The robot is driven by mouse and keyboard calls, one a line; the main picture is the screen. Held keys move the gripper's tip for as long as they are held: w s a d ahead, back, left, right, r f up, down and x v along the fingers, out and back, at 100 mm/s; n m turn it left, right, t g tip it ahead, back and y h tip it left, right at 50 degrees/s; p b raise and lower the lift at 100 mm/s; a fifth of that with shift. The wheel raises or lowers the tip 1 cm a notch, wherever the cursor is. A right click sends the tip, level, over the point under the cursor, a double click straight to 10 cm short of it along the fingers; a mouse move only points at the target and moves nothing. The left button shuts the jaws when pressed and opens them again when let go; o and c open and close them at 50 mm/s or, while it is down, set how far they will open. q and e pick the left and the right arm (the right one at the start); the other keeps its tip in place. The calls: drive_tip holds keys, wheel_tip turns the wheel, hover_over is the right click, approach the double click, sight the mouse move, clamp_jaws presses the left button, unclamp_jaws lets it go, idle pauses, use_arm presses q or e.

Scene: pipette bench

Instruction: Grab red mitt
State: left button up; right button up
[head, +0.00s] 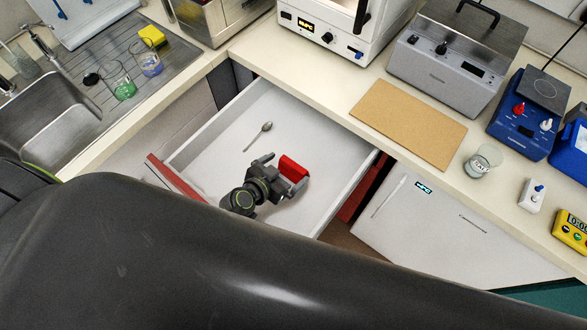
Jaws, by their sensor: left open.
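The red mitt (293,168) lies in the open white drawer (222,128), right of the drawer's middle. It is small in the head view, and its near side is partly hidden by my left gripper. My left gripper (281,173) is inside the drawer's outline, open, with its fingers pointing at the mitt. The fingertips are at or very close to the mitt's near edge; I cannot tell whether they touch it. My right gripper is not in view.
A metal spoon (258,136) lies in the drawer, left of the mitt. The drawer's red front (174,177) and side walls border the space. The counter above holds a brown board (408,122), a glass beaker (481,161) and several devices. My dark arm hides the foreground.

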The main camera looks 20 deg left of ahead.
sight(294, 165)
use_arm(q)
drive_tip(key=x, duration=0.3)
drive_tip(key=b+x, duration=0.1)
drive_tip(key=x, duration=0.1)
drive_tip(key=shift+w+d+f, duration=0.15)
drive_tip(key=shift+w+d, duration=0.1)
drive_tip(key=shift+d, duration=0.1)
drive_tip(key=c, duration=0.9)
